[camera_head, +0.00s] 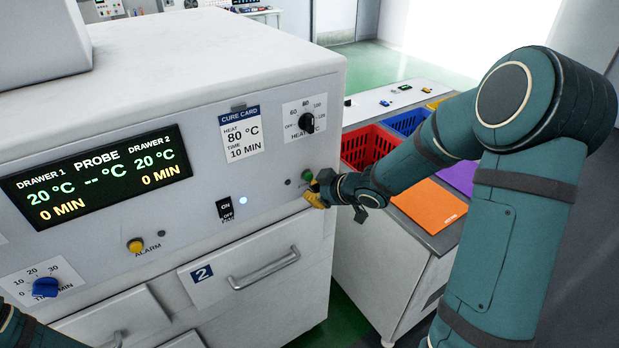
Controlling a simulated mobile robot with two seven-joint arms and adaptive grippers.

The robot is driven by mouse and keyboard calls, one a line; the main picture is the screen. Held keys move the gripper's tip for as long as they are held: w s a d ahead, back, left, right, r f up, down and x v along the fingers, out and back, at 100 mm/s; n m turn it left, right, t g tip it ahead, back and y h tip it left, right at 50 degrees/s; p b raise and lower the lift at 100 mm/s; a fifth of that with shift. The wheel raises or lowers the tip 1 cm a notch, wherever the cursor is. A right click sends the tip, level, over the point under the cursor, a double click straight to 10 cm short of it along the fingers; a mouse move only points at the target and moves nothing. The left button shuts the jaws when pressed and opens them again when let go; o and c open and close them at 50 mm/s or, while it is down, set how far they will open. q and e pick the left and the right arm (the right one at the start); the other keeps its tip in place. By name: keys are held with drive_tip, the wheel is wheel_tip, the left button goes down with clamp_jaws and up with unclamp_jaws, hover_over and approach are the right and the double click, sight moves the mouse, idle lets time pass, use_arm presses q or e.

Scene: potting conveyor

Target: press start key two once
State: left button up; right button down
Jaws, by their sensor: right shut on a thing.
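A green round key (307,175) sits at the right end of the white machine's front, above and to the right of drawer 2 (260,270). No label beside it is readable. My right gripper (319,194) is at this end of the panel, just below and right of the green key. It is shut on a small yellow piece (314,199), whose shape is partly hidden. Whether anything touches the key cannot be told. Only a bit of my left arm shows at the lower left corner; its gripper is out of view.
The panel holds a lit display (98,177), a black heat knob (306,123), an on/off switch (225,208), a yellow alarm button (136,246) and a blue knob (45,287). A bench with a red crate (366,141) and an orange mat (430,207) stands at right.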

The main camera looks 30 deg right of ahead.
drive_tip(key=shift+w, duration=0.2)
idle(0.7)
drive_tip(key=shift+w, duration=0.25)
drive_tip(key=shift+w+p, duration=0.35)
drive_tip(key=shift+w, duration=0.1)
idle(0.7)
drive_tip(key=shift+s, duration=0.9)
drive_tip(key=s, duration=0.5)
drive_tip(key=shift+d, duration=0.2)
idle(0.9)
